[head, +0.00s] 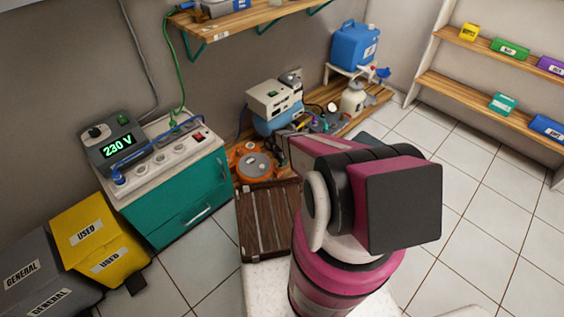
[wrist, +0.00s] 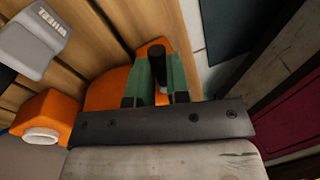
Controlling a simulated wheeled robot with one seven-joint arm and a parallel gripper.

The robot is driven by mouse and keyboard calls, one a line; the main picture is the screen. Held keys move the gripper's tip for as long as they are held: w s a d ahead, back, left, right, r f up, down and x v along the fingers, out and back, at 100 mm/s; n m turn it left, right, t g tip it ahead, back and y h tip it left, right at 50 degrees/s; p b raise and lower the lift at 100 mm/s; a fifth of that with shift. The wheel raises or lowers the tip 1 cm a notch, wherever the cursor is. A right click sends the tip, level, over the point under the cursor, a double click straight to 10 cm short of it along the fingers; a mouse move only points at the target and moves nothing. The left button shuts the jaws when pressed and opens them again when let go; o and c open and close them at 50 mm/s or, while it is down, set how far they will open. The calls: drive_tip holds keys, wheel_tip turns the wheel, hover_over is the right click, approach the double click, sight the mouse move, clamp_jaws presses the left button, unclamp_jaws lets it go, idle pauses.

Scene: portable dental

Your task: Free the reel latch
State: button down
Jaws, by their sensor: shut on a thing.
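In the wrist view, orange parts (wrist: 108,88) lie below my gripper. My gripper (wrist: 161,66) has two green fingers closed on either side of a dark rounded handle (wrist: 158,62), which appears to be the reel latch. The handle stands up from an orange piece. In the head view my magenta arm hides the gripper.
A teal cabinet (head: 185,205) carries a 230 V unit (head: 112,143) and a socket strip. A brown slatted panel (head: 262,222) lies in front of the reel. A low wooden bench (head: 375,98) holds equipment behind my arm. Tiled floor is open on the right.

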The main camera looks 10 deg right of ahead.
drive_tip(key=m, duration=0.1)
drive_tip(key=s+m, duration=0.1)
drive_tip(key=m, duration=0.2)
drive_tip(key=shift+s+d+m+y, duration=0.2)
drive_tip(key=shift+s+m+y, duration=0.1)
drive_tip(key=shift+y, duration=0.1)
drive_tip(key=m, duration=0.1)
drive_tip(key=s+m, duration=0.1)
drive_tip(key=m, duration=0.1)
drive_tip(key=shift+s+m+y, duration=0.1)
drive_tip(key=shift+m+y, duration=0.2)
drive_tip(key=shift+y, duration=0.1)
drive_tip(key=m, duration=0.2)
drive_tip(key=s+m, duration=0.1)
drive_tip(key=shift+a+m+y, duration=0.3)
drive_tip(key=shift+s+a+m+t, duration=0.2)
drive_tip(key=shift+s+m, duration=0.05)
drive_tip(key=shift+m, duration=0.65)
drive_tip(key=shift+s+a+m+t, duration=0.2)
drive_tip(key=shift+s+m, duration=0.05)
drive_tip(key=shift+m, duration=0.65)
drive_tip(key=c, duration=1.1)
unclamp_jaws()
wheel_tip(320, 180, up, 11)
drive_tip(key=w+d, duration=0.1)
drive_tip(key=shift+d+f, duration=0.15)
drive_tip(key=shift+d, duration=0.2)
